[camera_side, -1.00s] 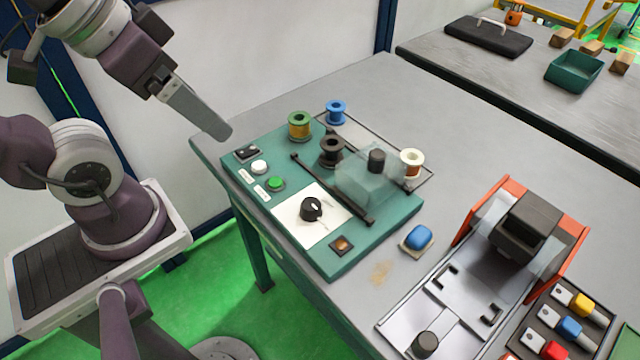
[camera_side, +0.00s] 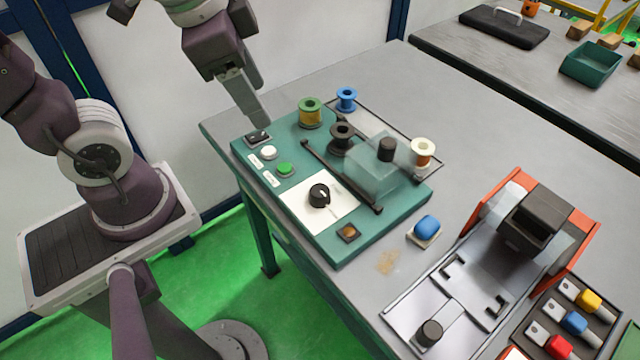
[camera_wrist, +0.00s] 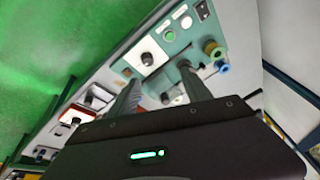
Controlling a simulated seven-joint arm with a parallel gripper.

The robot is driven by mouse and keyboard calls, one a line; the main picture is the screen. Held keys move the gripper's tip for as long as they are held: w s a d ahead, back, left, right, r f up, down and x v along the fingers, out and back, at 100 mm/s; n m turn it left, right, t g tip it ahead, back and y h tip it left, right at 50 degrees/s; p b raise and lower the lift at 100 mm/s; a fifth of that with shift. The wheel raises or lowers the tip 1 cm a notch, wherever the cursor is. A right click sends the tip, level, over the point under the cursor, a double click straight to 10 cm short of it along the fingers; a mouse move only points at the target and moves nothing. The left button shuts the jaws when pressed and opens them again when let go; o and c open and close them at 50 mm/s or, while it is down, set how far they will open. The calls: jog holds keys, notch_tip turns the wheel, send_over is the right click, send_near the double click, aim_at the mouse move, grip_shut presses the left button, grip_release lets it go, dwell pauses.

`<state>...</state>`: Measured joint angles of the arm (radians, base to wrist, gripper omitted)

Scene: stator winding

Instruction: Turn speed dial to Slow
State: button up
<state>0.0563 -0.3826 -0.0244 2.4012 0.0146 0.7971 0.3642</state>
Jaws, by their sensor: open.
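The speed dial (camera_side: 320,194) is a round black knob on a white plate (camera_side: 333,213) on the teal control panel. It also shows in the wrist view (camera_wrist: 147,58), beyond the fingers. The lettering on the plate is too small to read, so I cannot tell its setting. My gripper (camera_side: 266,122) is above the panel's back left corner in the side view, up and left of the dial and apart from it. In the wrist view its two fingers stand apart with nothing between them.
A white button (camera_side: 269,153), a green button (camera_side: 285,169) and a black switch (camera_side: 257,137) sit near my gripper. Wire spools (camera_side: 311,111), a black bar (camera_side: 341,176) and a clear cover (camera_side: 374,165) lie right of the dial.

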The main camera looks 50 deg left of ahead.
jog(key=w+d+f+m+g, duration=0.2)
jog(key=w+d+f+m, duration=0.1)
jog(key=w+f+m, duration=0.3)
jog(key=m+g, duration=0.2)
jog(key=m, duration=0.2)
send_over(320, 190)
notch_tip(320, 190, down, 6)
jog(key=shift+s+a, duration=0.1)
jog(key=shift+a, duration=0.05)
notch_tip(320, 190, down, 8)
grip_shut()
